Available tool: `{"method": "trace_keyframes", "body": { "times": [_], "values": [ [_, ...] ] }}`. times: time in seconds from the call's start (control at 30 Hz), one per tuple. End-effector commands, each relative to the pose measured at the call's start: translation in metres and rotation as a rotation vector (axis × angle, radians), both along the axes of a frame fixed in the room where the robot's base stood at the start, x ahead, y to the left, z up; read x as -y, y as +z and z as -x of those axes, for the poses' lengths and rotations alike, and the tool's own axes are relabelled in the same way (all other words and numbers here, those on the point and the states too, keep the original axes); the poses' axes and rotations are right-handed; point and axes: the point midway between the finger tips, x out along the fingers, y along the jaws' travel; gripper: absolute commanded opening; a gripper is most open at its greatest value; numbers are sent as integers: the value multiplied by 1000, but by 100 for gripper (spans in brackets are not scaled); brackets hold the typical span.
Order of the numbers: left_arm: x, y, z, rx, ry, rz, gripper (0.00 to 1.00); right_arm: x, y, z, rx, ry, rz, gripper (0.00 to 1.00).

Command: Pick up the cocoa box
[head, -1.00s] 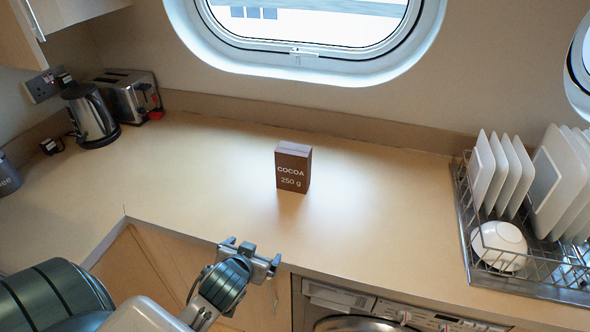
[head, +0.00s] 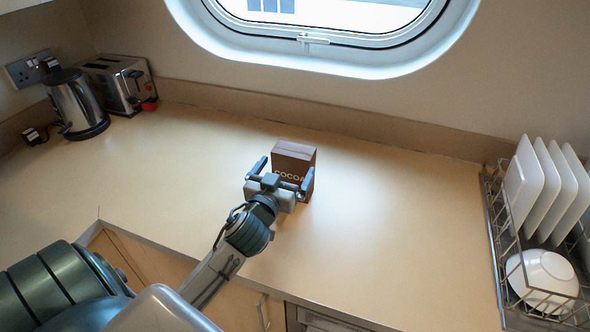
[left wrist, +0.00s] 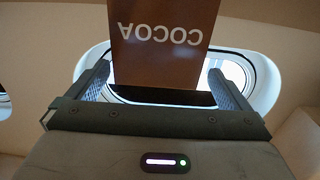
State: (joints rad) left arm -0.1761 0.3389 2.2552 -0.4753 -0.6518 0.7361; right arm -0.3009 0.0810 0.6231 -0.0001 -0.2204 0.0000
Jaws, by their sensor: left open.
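The brown cocoa box (head: 294,153) stands upright on the worktop in the head view. My left gripper (head: 283,175) is open in front of it and hides its lower part. In the left wrist view the cocoa box (left wrist: 164,45) appears upside down, its white lettering facing the camera. There it shows between the two open fingers of the left gripper (left wrist: 168,85), with a gap on each side. I cannot tell how deep it sits between them. My right gripper is not in view.
A kettle (head: 77,104) and a toaster (head: 117,82) stand at the back left. A dish rack (head: 500,235) with white plates (head: 528,186) and a bowl (head: 541,277) stands at the right. The worktop (head: 400,215) around the box is clear.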

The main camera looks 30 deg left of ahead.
Motion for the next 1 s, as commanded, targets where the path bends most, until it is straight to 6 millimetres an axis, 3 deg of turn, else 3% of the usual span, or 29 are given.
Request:
{"method": "trace_keyframes", "body": {
  "times": [0.17, 0.47, 0.6, 0.87, 0.9, 1.0],
  "values": [
    [-4, 1, -19, -1, 1, 0, 100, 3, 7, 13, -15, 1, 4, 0],
    [-9, 13, -52, -1, 1, 1, 100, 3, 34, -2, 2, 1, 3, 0],
    [-13, 9, -68, -2, 0, 0, 100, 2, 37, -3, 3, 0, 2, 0],
    [-14, 6, -71, -2, 0, -1, 100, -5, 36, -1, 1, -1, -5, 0],
    [-14, 6, -71, -2, 0, -1, 98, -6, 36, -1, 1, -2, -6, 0],
    [-14, 6, -71, -2, 0, -1, 78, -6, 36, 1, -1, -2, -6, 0]
  ]
}}
